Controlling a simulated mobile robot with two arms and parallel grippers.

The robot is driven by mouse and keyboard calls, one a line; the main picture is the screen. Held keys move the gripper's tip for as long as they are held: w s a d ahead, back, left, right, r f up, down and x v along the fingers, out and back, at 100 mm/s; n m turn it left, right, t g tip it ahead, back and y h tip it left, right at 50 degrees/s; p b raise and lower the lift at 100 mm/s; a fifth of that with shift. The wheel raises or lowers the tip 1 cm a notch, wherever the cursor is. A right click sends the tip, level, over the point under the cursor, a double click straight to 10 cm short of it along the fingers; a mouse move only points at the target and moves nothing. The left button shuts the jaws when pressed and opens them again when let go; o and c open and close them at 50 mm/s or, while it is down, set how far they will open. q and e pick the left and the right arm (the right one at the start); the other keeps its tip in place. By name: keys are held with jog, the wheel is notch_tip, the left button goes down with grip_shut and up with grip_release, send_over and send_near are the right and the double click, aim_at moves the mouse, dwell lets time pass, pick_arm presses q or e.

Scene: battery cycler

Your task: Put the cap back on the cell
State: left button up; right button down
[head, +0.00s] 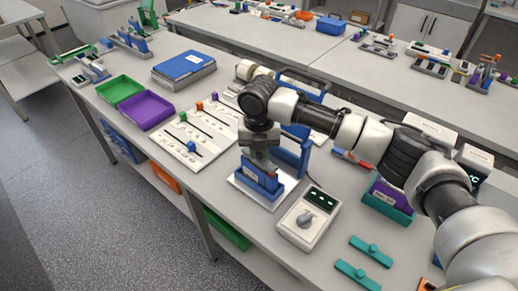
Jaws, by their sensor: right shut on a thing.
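My right gripper (260,160) points down over a blue holder on a white base plate (247,194), near the middle of the table. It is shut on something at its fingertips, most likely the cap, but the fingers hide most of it. A blue cell with a pale label (268,182) stands in the holder just below the fingertips. I cannot tell whether the cap touches the cell. A blue upright frame (296,155) stands right behind the holder. My left gripper is not in view.
A white box with a dial and green display (308,218) stands right of the holder. Two teal bars with knobs (370,251) lie farther right. A slotted board (190,140), a purple tray (147,110) and a green tray (119,89) are to the left.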

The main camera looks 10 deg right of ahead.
jog(key=shift+p, duration=0.45)
jog(key=shift+f+p, duration=0.1)
jog(key=shift+p, duration=0.6)
dwell(1.3)
jog(key=shift+f, duration=0.5)
dwell(0.6)
jog(key=shift+c, duration=2.4)
grip_release()
jog(key=shift+r+p, duration=3.55)
jog(key=shift+p, duration=0.2)
